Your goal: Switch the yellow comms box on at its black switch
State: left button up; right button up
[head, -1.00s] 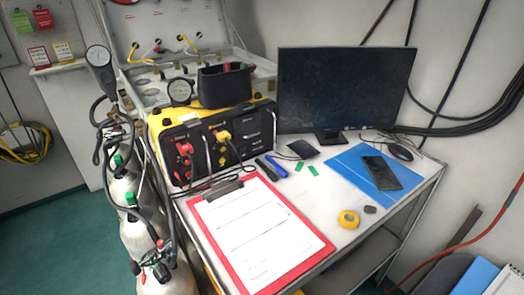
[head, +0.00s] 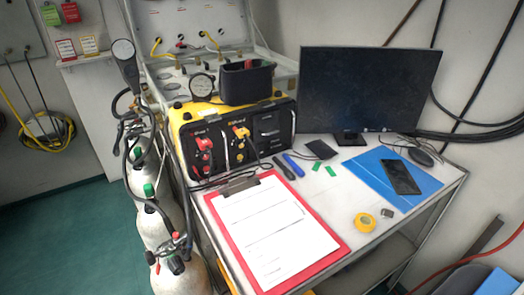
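The yellow comms box (head: 187,116) stands at the back left of the table, its black front panel facing me. The panel carries red connectors (head: 204,143) on the left, a yellow connector (head: 240,132) in the middle and a dark module (head: 270,130) on the right. The black switch is too small to pick out at this distance. A black open bin (head: 246,84) and a round gauge (head: 202,87) sit on top of the box. Neither of my grippers is in view.
A red clipboard (head: 223,219) with paper lies in front of the box. Pens (head: 292,165), a monitor (head: 369,88), a blue folder (head: 420,184) with a phone (head: 400,177), and yellow tape (head: 364,222) share the white table. Gas cylinders (head: 158,228) with hoses stand left of it.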

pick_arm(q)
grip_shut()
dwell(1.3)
